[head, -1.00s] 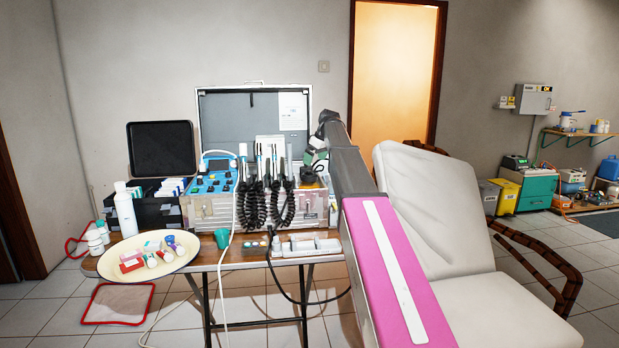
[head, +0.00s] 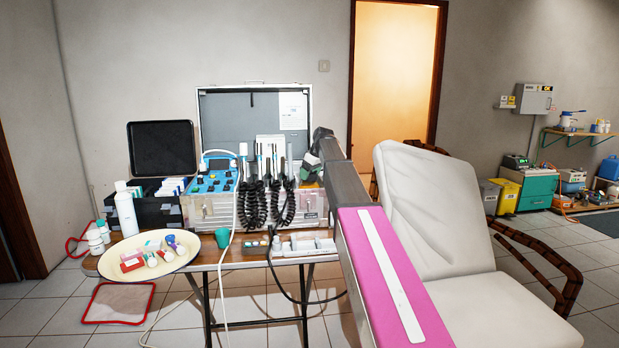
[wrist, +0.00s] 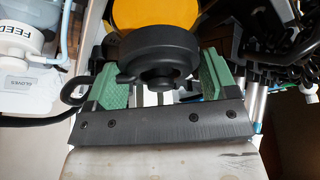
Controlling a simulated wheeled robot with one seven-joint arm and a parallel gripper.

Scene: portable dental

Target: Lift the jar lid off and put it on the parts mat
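In the wrist view a black round lid-like piece (wrist: 155,55) with a central knob sits against a yellow-orange body (wrist: 140,14); these look like the jar lid and jar. My gripper (wrist: 163,82) has its two green fingers apart, one on each side of the knob, with gaps visible. Whether either finger touches the black piece is unclear. In the head view my gripper (head: 309,172) is at the right end of the dental case, and I cannot make out the jar there. A red-edged pale mat (head: 118,304) lies low at the left, possibly the parts mat.
The dental case (head: 215,208) with black coiled cords stands on the folding table (head: 215,260). A white reclining chair (head: 430,215) stands at the right.

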